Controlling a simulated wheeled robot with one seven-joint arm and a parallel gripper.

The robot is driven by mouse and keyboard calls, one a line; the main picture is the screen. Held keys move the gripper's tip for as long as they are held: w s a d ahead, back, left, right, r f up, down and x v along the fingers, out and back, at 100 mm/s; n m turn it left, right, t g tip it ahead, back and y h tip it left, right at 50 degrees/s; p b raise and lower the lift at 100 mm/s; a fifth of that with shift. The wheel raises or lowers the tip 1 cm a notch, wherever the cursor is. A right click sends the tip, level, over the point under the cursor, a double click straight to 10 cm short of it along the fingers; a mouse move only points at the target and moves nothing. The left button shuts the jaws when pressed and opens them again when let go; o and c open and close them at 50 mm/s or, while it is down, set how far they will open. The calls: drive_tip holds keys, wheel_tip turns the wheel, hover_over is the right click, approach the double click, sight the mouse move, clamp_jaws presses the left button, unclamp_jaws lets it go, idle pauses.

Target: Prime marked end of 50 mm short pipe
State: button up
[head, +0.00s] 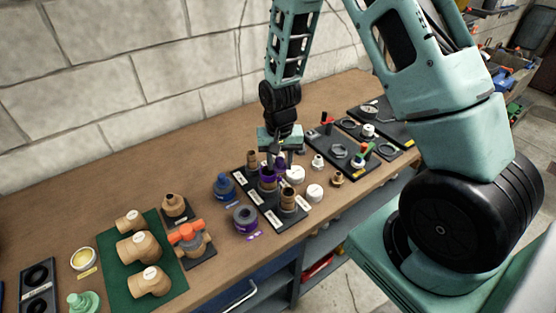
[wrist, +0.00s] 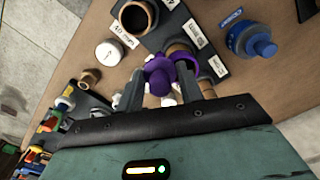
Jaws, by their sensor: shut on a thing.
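My gripper (head: 281,150) is shut on a purple cap-like piece, probably the primer applicator (wrist: 158,74), which sits between the fingers in the wrist view. In the head view the gripper is low over a black pipe stand (head: 240,181) with white labels. The stand's middle short pipe (head: 268,182) is brown with a purple upper end, just below and left of the fingers. A purple edge (wrist: 186,70) also shows beside the held piece in the wrist view. Whether the held piece touches the pipe is hidden. A purple can (head: 245,219) with a grey top stands left of the stand.
A smaller pipe (head: 252,159) and another pipe (head: 288,199) flank the middle one. A blue can (head: 225,186) stands left of the stand. White caps (head: 314,193) stand close on the right. A green mat (head: 118,275) carries brown fittings. Black trays (head: 340,148) lie farther right.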

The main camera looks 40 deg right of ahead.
drive_tip(key=shift+s, duration=0.3)
drive_tip(key=shift+r+p, duration=2.8)
drive_tip(key=shift+r, duration=0.75)
